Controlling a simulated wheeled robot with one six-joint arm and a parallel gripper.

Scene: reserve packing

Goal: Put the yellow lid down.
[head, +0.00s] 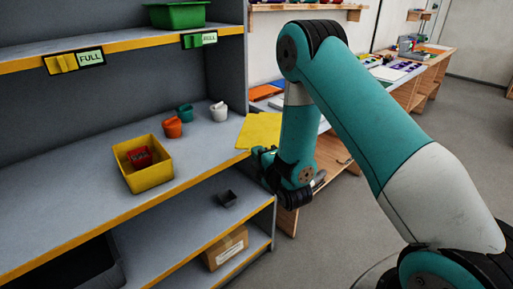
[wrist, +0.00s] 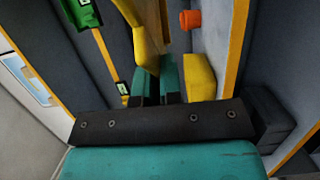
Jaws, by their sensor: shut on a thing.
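The yellow lid (head: 262,131) is a flat panel held by one edge in my gripper (head: 264,156), at the right end of the shelving unit. In the wrist view the lid (wrist: 142,38) rises from between the teal fingers of my gripper (wrist: 158,84), seen nearly edge-on. The lid looks tilted. I cannot tell whether it touches the shelf. An open yellow bin (head: 148,178) with a red item (head: 139,157) inside stands on the middle shelf, left of my gripper. The bin also shows in the wrist view (wrist: 200,78).
On the middle shelf (head: 75,210) stand an orange pot (head: 172,128), a teal pot (head: 185,113) and a white pot (head: 219,111). The front left of that shelf is bare. A green bin (head: 175,14) stands above.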

